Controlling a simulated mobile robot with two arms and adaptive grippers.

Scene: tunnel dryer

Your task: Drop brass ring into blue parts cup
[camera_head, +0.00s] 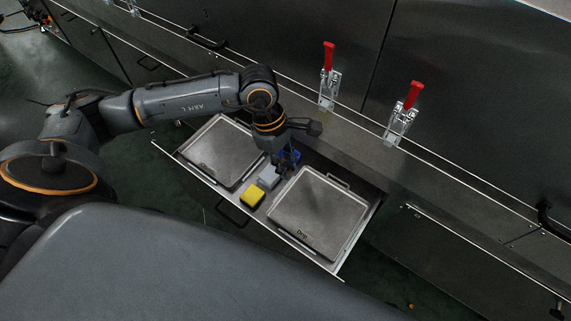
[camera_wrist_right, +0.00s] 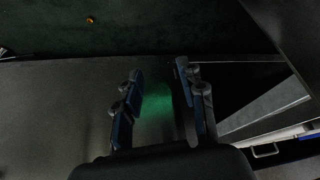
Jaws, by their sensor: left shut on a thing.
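The blue parts cup (camera_head: 293,156) stands in the open drawer between two trays, partly hidden by my left gripper. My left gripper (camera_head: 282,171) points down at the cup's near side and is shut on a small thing. That thing fits the brass ring, but the fingers and the dark picture hide its shape. I cannot tell whether the fingertips are over the cup or just beside it. My right gripper (camera_wrist_right: 158,72) is open and empty in the right wrist view, away from the drawer.
A grey cup (camera_head: 268,178) and a yellow cup (camera_head: 252,195) stand in line with the blue one. A left tray (camera_head: 222,152) and right tray (camera_head: 318,208) flank them. Two red-handled clamps (camera_head: 328,75) stand on the ledge behind. A small orange thing (camera_wrist_right: 90,19) lies on the floor.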

